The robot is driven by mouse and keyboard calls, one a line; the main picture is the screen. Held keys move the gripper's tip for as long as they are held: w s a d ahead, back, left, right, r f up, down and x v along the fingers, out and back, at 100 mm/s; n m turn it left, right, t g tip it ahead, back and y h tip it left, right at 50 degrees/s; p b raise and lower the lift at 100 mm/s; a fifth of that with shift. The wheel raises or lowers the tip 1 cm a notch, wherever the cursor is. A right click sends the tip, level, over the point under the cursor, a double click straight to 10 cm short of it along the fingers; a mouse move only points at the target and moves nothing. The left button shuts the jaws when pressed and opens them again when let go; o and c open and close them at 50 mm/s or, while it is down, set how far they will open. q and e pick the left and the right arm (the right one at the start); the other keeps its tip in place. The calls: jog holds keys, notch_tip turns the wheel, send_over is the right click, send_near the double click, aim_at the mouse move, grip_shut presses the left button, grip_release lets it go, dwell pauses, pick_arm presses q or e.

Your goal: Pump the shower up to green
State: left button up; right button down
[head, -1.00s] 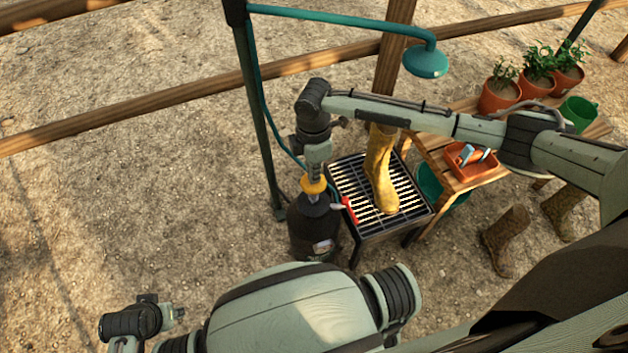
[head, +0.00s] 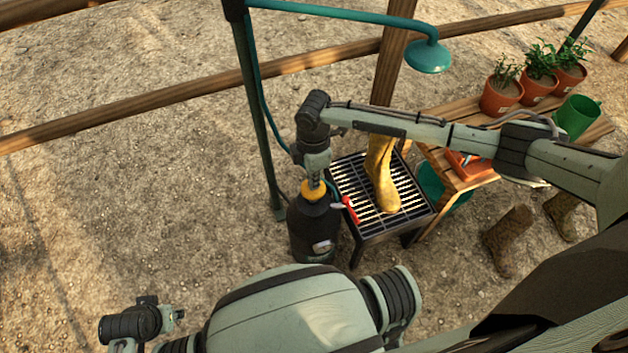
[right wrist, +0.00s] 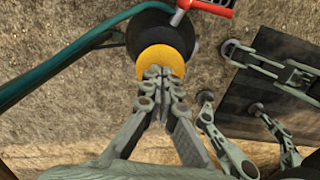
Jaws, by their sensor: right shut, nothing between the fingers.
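The shower's black pressure tank (head: 314,230) stands upright on the sand, with a yellow pump knob (head: 314,193) on top. A round gauge (head: 323,246) sits low on its front; its needle and colours are too small to read. My right gripper (head: 314,181) points down onto the knob, shut and empty, its fingertips at the knob's top. The right wrist view shows the closed fingers (right wrist: 161,74) over the yellow knob (right wrist: 160,55). My left gripper (head: 178,314) is at the lower left, far from the tank; its fingers are unclear.
A teal shower head (head: 428,57) hangs from a pole (head: 258,120) behind. A slatted grate (head: 350,180) carrying a yellow boot (head: 380,175) stands right of the tank. A plant bench (head: 470,180) is farther right. Sand at left is clear.

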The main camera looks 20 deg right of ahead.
jog(key=shift+s+f, duration=0.1)
jog(key=shift+f, duration=0.7)
notch_tip(320, 180, up, 3)
jog(key=shift+r+p, duration=0.1)
jog(key=shift+p, duration=1)
jog(key=shift+r, duration=1.15)
jog(key=shift+f, duration=0.1)
